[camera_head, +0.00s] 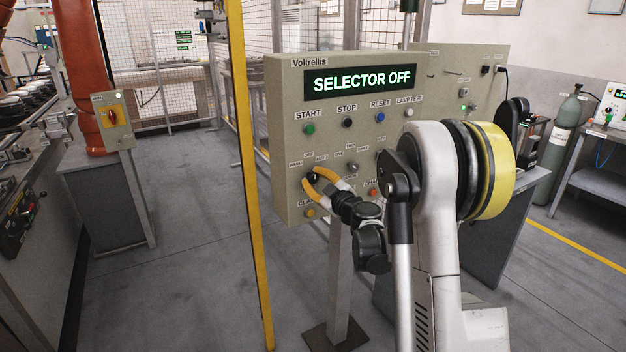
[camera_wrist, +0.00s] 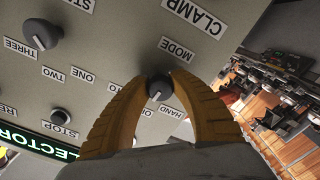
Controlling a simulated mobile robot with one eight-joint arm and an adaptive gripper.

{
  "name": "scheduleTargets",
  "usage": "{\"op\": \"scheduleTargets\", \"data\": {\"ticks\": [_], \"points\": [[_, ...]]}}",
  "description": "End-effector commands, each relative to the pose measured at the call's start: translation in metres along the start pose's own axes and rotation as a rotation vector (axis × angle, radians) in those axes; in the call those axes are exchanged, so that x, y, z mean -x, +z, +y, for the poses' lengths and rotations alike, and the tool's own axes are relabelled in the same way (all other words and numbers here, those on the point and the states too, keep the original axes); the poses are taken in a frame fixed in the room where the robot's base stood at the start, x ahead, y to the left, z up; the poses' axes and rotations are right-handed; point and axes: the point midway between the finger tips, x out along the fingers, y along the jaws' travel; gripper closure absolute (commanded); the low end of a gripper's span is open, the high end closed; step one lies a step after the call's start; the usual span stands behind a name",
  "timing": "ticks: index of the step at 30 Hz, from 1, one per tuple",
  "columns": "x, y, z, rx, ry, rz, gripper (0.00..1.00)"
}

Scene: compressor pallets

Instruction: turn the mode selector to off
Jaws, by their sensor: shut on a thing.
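The mode selector is a dark round knob (camera_wrist: 159,88) on the beige control panel (camera_head: 290,80), beside a MODE label (camera_wrist: 178,49) in the wrist view. My gripper (camera_head: 314,180) reaches the panel's lower left. Its yellow-orange fingers are closed around the knob, one on each side, and also show in the wrist view (camera_wrist: 160,97). The HAND label (camera_wrist: 171,111) is readable near the knob; a label beside it is partly covered by a finger. The panel display (camera_head: 359,79) reads SELECTOR OFF in white-green letters. In the head view my fingers hide most of the knob.
START (camera_head: 309,129), STOP (camera_head: 347,123), RESET (camera_head: 380,117) and LAMP TEST buttons sit above. Another selector knob (camera_wrist: 42,34) is close by on the panel. A yellow post (camera_head: 247,180) stands left of the panel. Open floor (camera_head: 190,270) lies further left.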

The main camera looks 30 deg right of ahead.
Motion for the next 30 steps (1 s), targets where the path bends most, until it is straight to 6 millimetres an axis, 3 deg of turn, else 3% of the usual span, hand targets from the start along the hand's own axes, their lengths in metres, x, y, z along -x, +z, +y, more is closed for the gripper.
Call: {"op": "scheduleTargets", "data": {"ticks": [9,24,25,26,27,30], "points": [[0.0005,0.0004,-0.0001,0.111,0.000,0.000,1.00],[0.0005,0.0005,-0.0002,0.128,0.000,0.000,1.00],[0.0005,0.0005,-0.0002,0.128,0.000,0.000,0.66],[0.0005,0.0005,-0.0002,0.128,0.000,0.000,0.56],[0.0005,0.0005,-0.0001,0.128,0.000,0.000,0.49],[0.0004,0.0004,0.0000,0.127,0.000,0.000,0.49]]}}
